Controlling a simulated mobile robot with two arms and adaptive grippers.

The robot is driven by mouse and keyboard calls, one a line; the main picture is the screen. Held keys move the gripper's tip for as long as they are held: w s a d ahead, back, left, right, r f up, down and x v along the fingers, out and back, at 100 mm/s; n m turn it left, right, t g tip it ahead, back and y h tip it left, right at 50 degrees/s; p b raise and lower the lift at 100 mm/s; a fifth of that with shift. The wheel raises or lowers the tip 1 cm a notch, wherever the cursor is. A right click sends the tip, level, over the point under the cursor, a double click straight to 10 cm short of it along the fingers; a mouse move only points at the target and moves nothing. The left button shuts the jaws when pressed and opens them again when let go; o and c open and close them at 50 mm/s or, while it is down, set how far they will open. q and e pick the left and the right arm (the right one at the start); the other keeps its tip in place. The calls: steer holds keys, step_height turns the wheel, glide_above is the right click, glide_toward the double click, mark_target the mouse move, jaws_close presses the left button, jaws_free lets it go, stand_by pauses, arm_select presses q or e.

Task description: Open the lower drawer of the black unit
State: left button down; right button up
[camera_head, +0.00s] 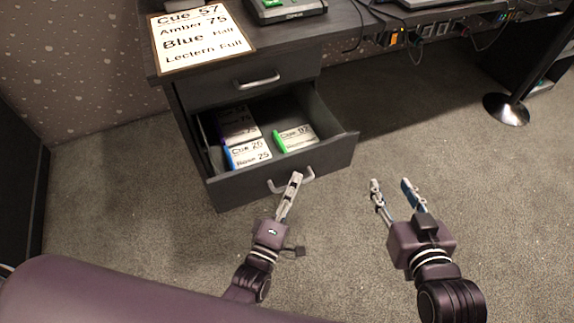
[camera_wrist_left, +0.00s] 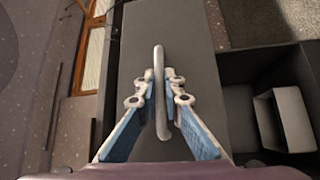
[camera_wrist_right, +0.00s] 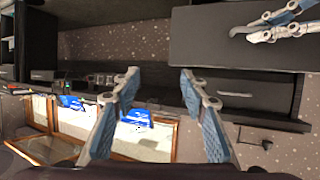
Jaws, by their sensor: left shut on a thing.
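The black unit (camera_head: 176,98) has two drawers. Its lower drawer (camera_head: 338,150) is pulled out, with its inside showing from above. The lower drawer's silver handle (camera_head: 306,177) is on its front, and it also shows in the left wrist view (camera_wrist_left: 159,75). My left gripper (camera_head: 296,178) is shut on that handle, with a finger on each side of it. The upper drawer (camera_head: 225,85) is closed, with its own silver handle (camera_head: 257,80). My right gripper (camera_head: 391,184) is open and empty, to the right of the drawer and apart from it.
Cue cards (camera_head: 249,153) lie inside the lower drawer, one with a green edge (camera_head: 296,138). A large cue sign (camera_head: 203,40) lies on the desk top. A round stand base (camera_head: 506,109) is on the floor at the right. The carpet in front is clear.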

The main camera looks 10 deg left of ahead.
arm_select(q)
steer(key=s+d+p, duration=0.1)
steer(key=s+d, duration=0.2)
steer(key=s, duration=0.2)
steer(key=shift+d, duration=0.2)
arm_select(e)
steer(key=s+d+f+g+h, duration=0.1)
steer(key=s+d+f+g, duration=0.1)
steer(key=s+f+g, duration=0.2)
step_height(320, 180, down, 2)
steer(key=shift+s+f, duration=0.25)
steer(key=shift+s, duration=0.35)
arm_select(q)
steer(key=shift+f, duration=0.1)
arm_select(e)
steer(key=shift+d, duration=0.1)
arm_select(q)
steer(key=c, duration=2.3)
jaws_free()
steer(key=shift+c, duration=0.2)
steer(key=shift+s, duration=0.1)
steer(key=v, duration=1.2)
